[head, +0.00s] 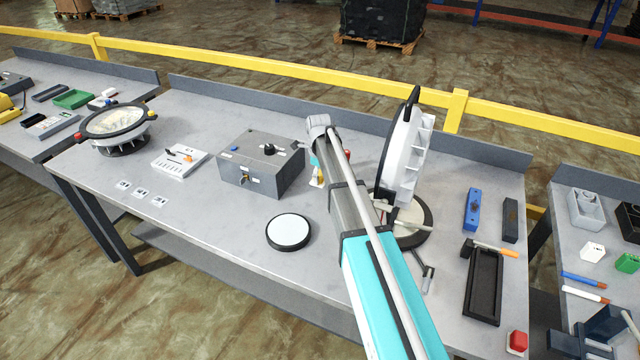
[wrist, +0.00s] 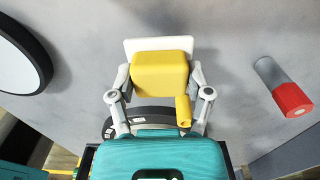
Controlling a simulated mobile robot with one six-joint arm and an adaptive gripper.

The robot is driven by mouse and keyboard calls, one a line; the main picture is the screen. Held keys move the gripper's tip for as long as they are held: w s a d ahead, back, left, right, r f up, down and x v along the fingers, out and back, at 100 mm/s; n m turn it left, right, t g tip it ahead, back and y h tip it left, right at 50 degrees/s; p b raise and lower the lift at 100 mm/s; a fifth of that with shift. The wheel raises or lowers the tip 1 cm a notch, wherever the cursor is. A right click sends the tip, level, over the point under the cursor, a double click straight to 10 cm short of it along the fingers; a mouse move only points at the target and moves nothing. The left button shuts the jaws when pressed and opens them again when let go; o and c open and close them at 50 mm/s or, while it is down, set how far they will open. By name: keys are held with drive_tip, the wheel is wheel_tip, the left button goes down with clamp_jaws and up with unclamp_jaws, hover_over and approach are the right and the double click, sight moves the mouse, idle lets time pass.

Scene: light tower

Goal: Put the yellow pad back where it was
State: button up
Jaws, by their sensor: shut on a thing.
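The yellow pad (wrist: 160,75) shows in the wrist view as a block with a small round tab at its lower right. My gripper (wrist: 159,84) is shut on it, one finger at each side. A white flat piece (wrist: 158,46) shows just beyond the pad; I cannot tell whether they touch. In the head view my arm hides most of my gripper, and only a small yellow patch (head: 316,181) shows beside it, right of the grey control box (head: 261,165). I cannot tell how high the pad is above the bench.
A white disc with a black rim (head: 289,232) lies in front of the box; it also shows in the wrist view (wrist: 18,55). A tall white lamp head (head: 408,155) stands right of my arm. A red-tipped grey cylinder (wrist: 283,88) is at the right in the wrist view.

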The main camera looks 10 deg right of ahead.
sight(320, 182)
drive_tip(key=shift+w+f+b, duration=0.2)
drive_tip(key=shift+f+b, duration=0.15)
drive_tip(key=shift+f, duration=0.2)
drive_tip(key=shift+f+b, duration=1.2)
drive_tip(key=shift+f, duration=0.1)
drive_tip(key=o, duration=1.1)
wheel_tip(320, 182, up, 12)
drive_tip(key=p, duration=1.2)
drive_tip(key=shift+s, duration=0.1)
